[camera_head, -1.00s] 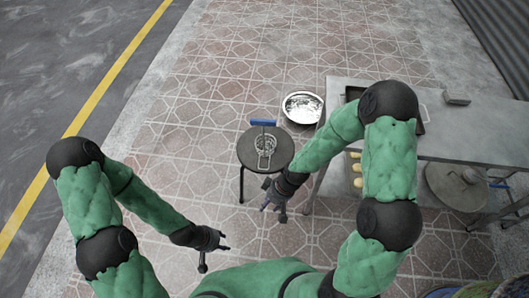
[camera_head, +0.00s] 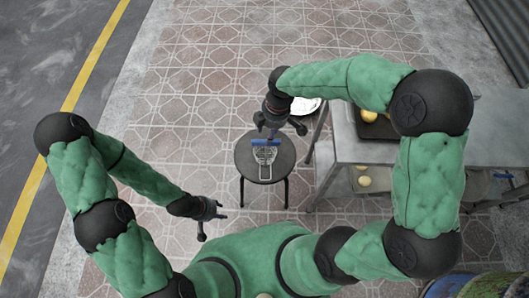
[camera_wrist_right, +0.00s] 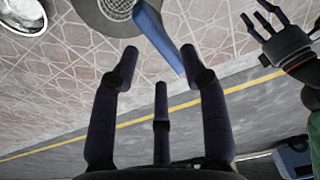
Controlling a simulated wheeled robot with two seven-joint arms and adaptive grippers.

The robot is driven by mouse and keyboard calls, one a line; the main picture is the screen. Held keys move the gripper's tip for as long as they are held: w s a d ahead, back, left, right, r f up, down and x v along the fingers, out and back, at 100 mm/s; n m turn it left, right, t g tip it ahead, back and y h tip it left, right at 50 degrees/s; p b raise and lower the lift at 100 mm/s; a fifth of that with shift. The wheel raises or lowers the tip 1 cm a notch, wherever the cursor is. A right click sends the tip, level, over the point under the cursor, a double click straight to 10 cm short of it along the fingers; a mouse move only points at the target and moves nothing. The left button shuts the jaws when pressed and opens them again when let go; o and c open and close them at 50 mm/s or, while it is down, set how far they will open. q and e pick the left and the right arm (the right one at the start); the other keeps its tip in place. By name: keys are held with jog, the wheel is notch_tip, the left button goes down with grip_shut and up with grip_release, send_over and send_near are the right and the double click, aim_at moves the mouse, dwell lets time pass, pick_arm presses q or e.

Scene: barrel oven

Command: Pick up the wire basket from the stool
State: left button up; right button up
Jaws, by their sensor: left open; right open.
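The wire basket (camera_head: 265,157) sits on the dark round stool (camera_head: 245,157). Its blue handle (camera_head: 266,142) lies toward the stool's far side. In the right wrist view the basket's mesh (camera_wrist_right: 116,8) is cut by the top edge, and the blue handle (camera_wrist_right: 158,38) reaches down between the fingertips in the picture. My right gripper (camera_head: 280,128) is open and empty near the handle, at the stool's far side; contact cannot be told. It also shows in the right wrist view (camera_wrist_right: 160,65). My left gripper (camera_head: 216,212) is open and empty, near and left of the stool.
A grey table (camera_head: 345,140) with a dark tray and yellow round items stands to the right. The tiled floor left of the stool is clear.

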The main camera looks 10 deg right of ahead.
aim_at(265, 145)
jog(key=f+b, duration=0.1)
jog(key=f, duration=0.2)
jog(key=f+b, duration=0.1)
jog(key=f, duration=0.2)
jog(key=a+f+b, duration=0.1)
jog(key=f, duration=0.2)
jog(key=shift+w+a, duration=0.1)
jog(key=shift+c, duration=0.3)
grip_shut()
